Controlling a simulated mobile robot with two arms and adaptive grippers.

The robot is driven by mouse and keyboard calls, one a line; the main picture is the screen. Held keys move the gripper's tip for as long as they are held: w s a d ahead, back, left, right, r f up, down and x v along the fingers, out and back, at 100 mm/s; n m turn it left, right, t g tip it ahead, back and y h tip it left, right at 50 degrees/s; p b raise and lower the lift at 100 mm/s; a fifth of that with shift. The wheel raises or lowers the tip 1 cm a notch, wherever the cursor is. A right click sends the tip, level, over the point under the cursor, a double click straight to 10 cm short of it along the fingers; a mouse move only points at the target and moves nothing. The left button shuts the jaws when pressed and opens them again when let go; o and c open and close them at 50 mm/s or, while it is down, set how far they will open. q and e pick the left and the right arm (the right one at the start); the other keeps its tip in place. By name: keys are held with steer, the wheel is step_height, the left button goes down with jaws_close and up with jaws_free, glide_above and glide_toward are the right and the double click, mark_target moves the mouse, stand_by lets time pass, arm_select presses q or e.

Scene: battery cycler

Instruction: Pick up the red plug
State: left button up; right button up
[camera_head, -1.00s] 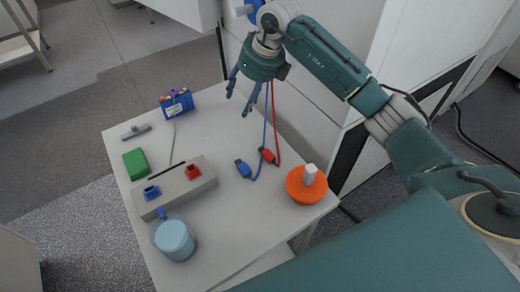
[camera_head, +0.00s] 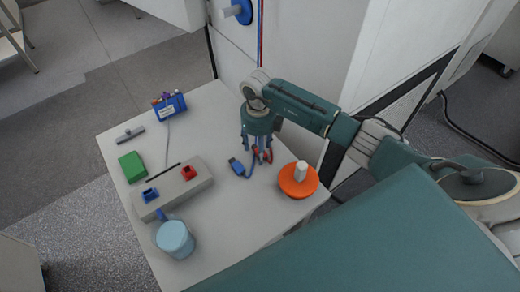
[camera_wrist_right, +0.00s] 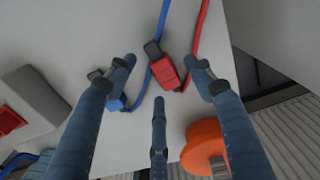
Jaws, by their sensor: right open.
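The red plug (camera_wrist_right: 166,73) lies on the table on its red cable, between the open fingers of my right gripper (camera_wrist_right: 161,72) in the wrist view. The fingers show no contact with it. In the head view my right gripper (camera_head: 257,150) is low over the table, and the red plug (camera_head: 266,155) is partly hidden by its fingers. The blue plug (camera_wrist_right: 117,103) with its blue cable lies close by, near the left finger; it also shows in the head view (camera_head: 236,166). My left gripper is not in view.
An orange disc (camera_head: 291,187) with a white knob stands right of the plugs. A grey block (camera_head: 175,195) with blue and red sockets, a light-blue mug (camera_head: 175,240), a green box (camera_head: 132,167) and a blue battery holder (camera_head: 170,106) are on the table (camera_head: 228,222). A cabinet stands behind.

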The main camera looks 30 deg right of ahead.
steer(key=shift+f, duration=0.75)
steer(key=c, duration=1.3)
steer(key=shift+c, duration=0.2)
steer(key=shift+r, duration=0.1)
step_height(320, 180, up, 20)
steer(key=b, duration=0.4)
